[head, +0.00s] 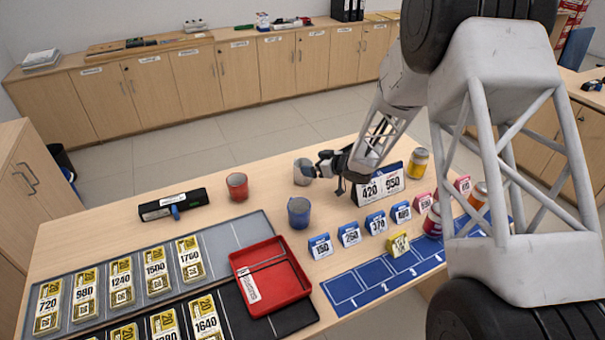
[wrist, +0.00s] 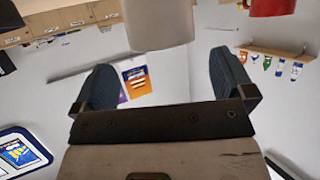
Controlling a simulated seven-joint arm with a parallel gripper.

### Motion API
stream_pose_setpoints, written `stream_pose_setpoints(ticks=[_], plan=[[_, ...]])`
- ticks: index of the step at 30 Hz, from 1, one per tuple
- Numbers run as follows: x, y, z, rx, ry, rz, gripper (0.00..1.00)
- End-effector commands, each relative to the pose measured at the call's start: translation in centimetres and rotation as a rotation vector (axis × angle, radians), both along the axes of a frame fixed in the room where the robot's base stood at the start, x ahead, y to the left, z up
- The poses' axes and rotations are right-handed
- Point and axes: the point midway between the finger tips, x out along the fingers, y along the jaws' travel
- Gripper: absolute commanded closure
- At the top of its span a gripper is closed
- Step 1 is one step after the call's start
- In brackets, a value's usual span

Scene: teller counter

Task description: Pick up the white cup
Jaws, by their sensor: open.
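The white cup (head: 301,166) stands on the counter, behind the blue cup (head: 299,212) and right of the red cup (head: 237,187). My gripper (head: 318,168) is at its right side, low over the counter and pointing left. In the wrist view the white cup (wrist: 158,22) fills the top middle, cut off by the frame edge. My open fingers (wrist: 162,65) are spread on either side of its line, with the cup's near end just beyond the fingertips and nothing held. The red cup (wrist: 268,6) shows at the top right.
A signboard (head: 392,187) and a yellow can (head: 418,163) stand under and right of my arm. Several small price cards (head: 349,234) stand in front. A red tray (head: 305,294) lies nearer. A black device (head: 173,204) lies at left. The counter between the cups is clear.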

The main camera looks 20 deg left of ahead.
Motion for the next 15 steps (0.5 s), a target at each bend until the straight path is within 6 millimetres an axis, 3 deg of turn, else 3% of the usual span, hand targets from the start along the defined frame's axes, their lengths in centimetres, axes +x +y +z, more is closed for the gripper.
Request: stream_pose_setpoints(ticks=[15], plan=[[0.8,3.7,-1.8,0.0,0.0,0.001,0.0]])
